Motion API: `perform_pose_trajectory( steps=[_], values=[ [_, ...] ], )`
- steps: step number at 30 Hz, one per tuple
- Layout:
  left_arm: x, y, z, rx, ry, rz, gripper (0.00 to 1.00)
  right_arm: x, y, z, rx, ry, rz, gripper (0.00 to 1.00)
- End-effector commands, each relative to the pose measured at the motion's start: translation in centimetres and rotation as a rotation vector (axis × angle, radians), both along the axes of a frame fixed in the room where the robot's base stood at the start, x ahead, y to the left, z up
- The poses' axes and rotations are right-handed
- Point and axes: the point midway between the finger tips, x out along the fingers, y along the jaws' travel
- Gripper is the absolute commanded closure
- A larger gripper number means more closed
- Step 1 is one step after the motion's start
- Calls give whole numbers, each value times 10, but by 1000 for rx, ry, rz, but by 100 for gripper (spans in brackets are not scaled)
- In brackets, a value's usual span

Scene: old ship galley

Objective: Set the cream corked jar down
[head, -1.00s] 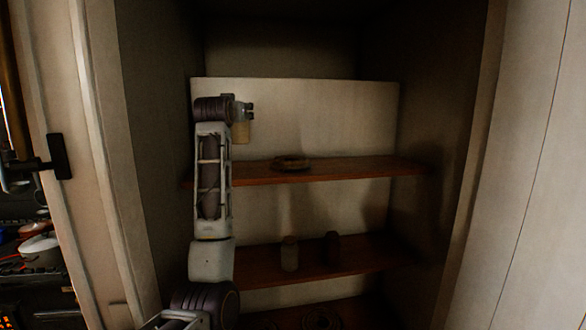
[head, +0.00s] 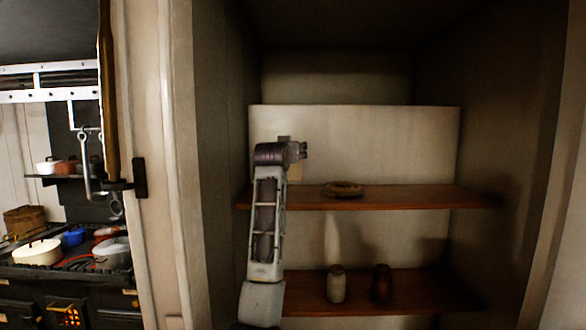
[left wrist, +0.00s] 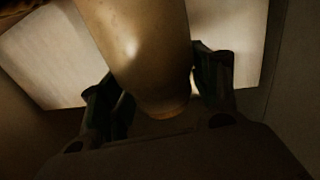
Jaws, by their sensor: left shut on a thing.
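The cream corked jar (left wrist: 140,45) is between the fingers of my left gripper (left wrist: 158,92), which is shut on it. In the left wrist view its smooth, tan body fills the upper middle, and I cannot make out the cork. In the head view my left gripper (head: 300,150) is above the left part of the upper wooden shelf (head: 420,197). A small pale part of the jar (head: 295,171) shows below it, partly hidden by my wrist. I cannot tell whether the jar touches the shelf. My right gripper is not in view.
A round, low brown item (head: 342,189) lies on the upper shelf, right of my gripper. A pale jar (head: 337,285) and a dark brown jar (head: 381,283) stand on the lower shelf (head: 430,290). The upper shelf's right part is clear. Cupboard walls enclose both sides.

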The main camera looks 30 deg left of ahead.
Motion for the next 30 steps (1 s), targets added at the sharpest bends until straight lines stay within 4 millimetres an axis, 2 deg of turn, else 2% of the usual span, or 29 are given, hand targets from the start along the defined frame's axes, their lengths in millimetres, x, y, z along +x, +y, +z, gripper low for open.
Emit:
perform_pose_trajectory(
  steps=[6,23,30],
  values=[
    [-1,0,-13,1,-4,1,81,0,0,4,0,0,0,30],
    [-1,0,-19,1,-4,0,81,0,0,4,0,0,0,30],
    [-1,-1,-36,1,-3,0,81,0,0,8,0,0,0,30]
  ],
)
